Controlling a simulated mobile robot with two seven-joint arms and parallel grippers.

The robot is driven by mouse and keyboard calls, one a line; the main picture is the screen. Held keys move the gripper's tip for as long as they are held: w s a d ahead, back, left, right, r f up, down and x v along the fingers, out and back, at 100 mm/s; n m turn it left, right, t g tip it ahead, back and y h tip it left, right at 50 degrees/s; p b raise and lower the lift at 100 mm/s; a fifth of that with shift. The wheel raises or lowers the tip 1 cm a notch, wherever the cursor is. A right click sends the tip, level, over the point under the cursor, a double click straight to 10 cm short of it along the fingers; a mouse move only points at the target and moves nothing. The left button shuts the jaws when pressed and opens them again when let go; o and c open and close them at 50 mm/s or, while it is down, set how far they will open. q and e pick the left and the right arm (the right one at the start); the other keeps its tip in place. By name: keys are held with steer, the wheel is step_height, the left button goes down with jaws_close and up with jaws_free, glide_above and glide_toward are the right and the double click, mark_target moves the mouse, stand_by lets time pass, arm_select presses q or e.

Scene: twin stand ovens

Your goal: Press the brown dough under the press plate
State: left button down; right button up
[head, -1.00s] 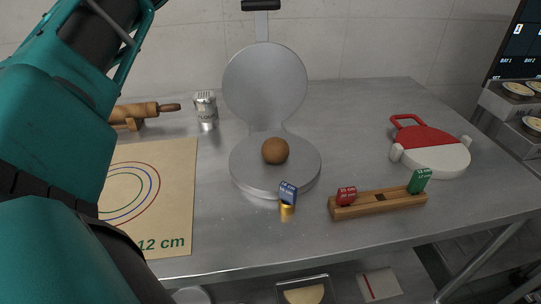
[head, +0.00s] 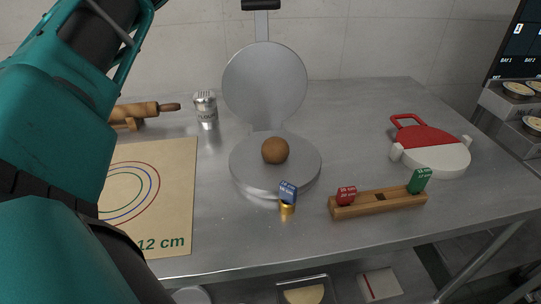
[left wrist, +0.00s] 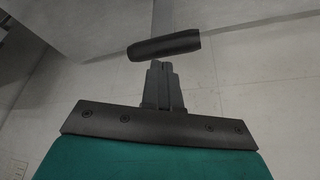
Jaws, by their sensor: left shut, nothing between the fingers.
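The brown dough (head: 275,150) is a round ball on the lower plate (head: 246,181) of the open press. The press plate (head: 264,85) is a grey disc, tilted up behind the dough. Its lever rises to a black handle (head: 261,5) at the top edge of the head view. The handle also shows in the left wrist view (left wrist: 165,45), just beyond the fingertips of my left gripper (left wrist: 160,66). That gripper is shut and empty; I cannot tell whether it touches the handle. Its fingers are outside the head view. My right gripper is not in view.
A blue-tagged brass piece (head: 287,208) stands before the press. A wooden block (head: 380,203) with red and green tags is right of it; a red-and-white paddle-like object (head: 435,157) lies farther right. A flour shaker (head: 206,110), rolling pin (head: 145,110) and marked mat (head: 178,190) are left.

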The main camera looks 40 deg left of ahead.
arm_select(q)
steer(key=shift+f+b, duration=0.5)
steer(key=shift+f, duration=0.2)
steer(key=shift+r+p, duration=0.1)
steer(key=shift+p, duration=0.2)
steer(key=shift+s+f, duration=0.1)
steer(key=shift+f, duration=0.1)
stand_by(0.6)
steer(key=shift+s+d+p, duration=0.1)
steer(key=shift+s+p, duration=0.05)
steer(key=shift+p, duration=1.15)
stand_by(1.3)
steer(key=c, duration=1.9)
jaws_free()
steer(key=shift+r, duration=0.15)
